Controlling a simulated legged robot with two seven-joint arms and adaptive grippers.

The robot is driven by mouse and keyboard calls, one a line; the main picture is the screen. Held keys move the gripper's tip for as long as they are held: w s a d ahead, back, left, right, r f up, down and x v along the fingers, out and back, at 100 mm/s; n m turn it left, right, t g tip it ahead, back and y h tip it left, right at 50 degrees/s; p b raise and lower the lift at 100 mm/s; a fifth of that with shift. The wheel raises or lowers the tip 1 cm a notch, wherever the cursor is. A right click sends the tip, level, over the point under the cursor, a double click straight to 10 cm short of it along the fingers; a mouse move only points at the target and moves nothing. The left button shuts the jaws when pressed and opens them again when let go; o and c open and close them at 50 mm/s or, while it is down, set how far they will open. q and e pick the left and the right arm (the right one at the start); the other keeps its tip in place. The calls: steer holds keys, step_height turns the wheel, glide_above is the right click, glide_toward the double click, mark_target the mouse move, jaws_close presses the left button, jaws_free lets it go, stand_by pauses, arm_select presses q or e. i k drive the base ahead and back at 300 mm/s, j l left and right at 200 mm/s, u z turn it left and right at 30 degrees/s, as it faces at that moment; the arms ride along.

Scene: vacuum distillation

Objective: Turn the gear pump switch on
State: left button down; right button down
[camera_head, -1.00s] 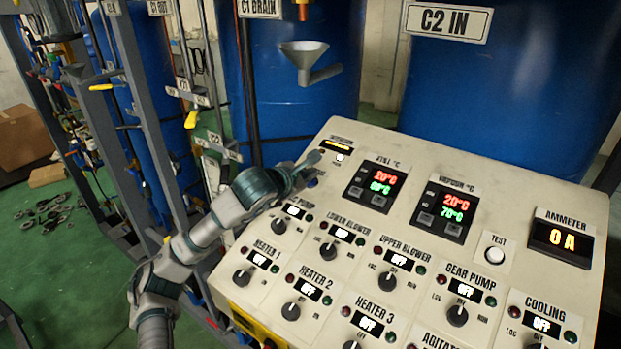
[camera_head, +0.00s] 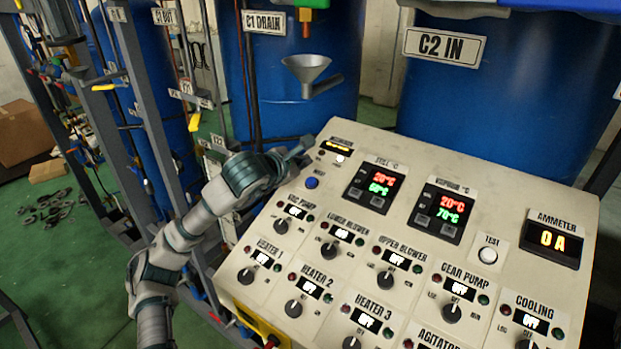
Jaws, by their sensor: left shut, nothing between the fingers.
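The gear pump switch (camera_head: 452,313) is a dark rotary knob at the lower right of the cream control panel (camera_head: 400,146). Its small display (camera_head: 459,289) above reads OFF, under the label GEAR PUMP. My left gripper (camera_head: 300,149) is shut and empty at the panel's upper left edge, near the blue reset button (camera_head: 312,183). It is far up and left of the gear pump switch. My right gripper is not in view.
Similar knobs for lower blower (camera_head: 329,250), upper blower (camera_head: 385,279) and heaters sit close by. Blue drums (camera_head: 500,110) and a metal funnel (camera_head: 306,70) stand behind the panel. Metal frames with valves stand at left.

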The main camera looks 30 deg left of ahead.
mark_target(452, 313)
steer(key=k, duration=1.5)
